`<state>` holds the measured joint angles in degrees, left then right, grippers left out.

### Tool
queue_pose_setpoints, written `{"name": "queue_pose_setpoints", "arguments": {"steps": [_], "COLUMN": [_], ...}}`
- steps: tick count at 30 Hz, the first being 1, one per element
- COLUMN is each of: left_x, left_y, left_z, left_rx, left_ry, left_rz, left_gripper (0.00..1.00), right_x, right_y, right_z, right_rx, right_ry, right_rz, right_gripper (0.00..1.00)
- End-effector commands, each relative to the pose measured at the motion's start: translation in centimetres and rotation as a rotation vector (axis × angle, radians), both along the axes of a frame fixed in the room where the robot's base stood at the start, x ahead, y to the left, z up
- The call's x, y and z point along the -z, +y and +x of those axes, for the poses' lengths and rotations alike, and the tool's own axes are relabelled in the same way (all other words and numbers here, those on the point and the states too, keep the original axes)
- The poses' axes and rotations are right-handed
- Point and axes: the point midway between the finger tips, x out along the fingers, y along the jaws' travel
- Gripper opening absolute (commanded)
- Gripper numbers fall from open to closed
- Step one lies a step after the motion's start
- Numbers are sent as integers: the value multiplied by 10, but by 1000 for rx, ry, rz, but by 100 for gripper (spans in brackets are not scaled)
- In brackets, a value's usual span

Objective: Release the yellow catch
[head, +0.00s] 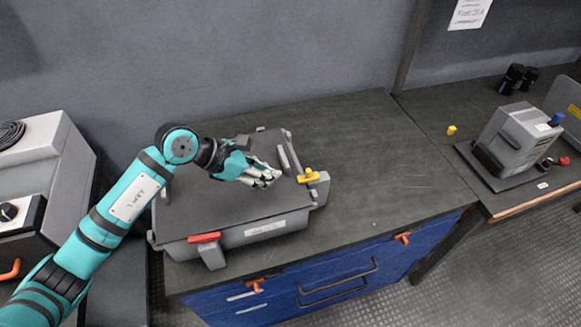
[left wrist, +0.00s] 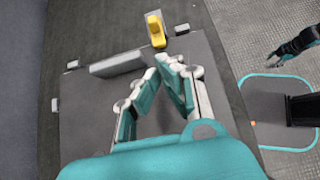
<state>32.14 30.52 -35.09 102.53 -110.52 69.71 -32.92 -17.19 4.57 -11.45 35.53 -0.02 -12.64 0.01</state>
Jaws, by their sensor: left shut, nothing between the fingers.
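The yellow catch (head: 308,176) sits on the right side of a grey case (head: 215,215) that lies on the dark bench top. The catch also shows in the left wrist view (left wrist: 155,29), near the top, beyond my fingertips. My left gripper (head: 272,176) is shut and empty above the case lid, to the left of the catch and apart from it. In the left wrist view the fingertips (left wrist: 170,66) point toward the lid's grey handle bar (left wrist: 117,64). A red catch (head: 204,238) is on the front side of the case. My right gripper does not show clearly in the head view.
Blue drawers (head: 330,275) with orange catches are below the bench. A grey device (head: 518,138) stands on a plate at the right, with a small yellow piece (head: 451,130) beside it. Grey equipment (head: 50,170) stands at the left. The bench right of the case is clear.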

Motion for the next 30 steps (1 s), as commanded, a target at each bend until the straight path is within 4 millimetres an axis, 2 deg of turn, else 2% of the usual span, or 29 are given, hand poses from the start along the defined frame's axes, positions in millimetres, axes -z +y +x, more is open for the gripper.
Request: {"name": "queue_pose_setpoints", "arguments": {"steps": [3,9,14,25,30], "left_x": [15,13,14,15,17], "left_y": [-18,-45,-52,-54,-73], "left_z": [5,14,16,17,24], "left_rx": [1,1,0,0,3], "left_ry": [4,2,1,0,-3], "left_rz": [-2,-2,0,0,-1], "left_gripper": [0,0,0,0,0], "right_x": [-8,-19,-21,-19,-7], "right_y": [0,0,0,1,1], "right_z": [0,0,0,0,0], "right_rx": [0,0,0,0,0], "right_ry": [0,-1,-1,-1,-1], "right_rz": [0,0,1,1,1], "right_gripper": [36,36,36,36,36]}}
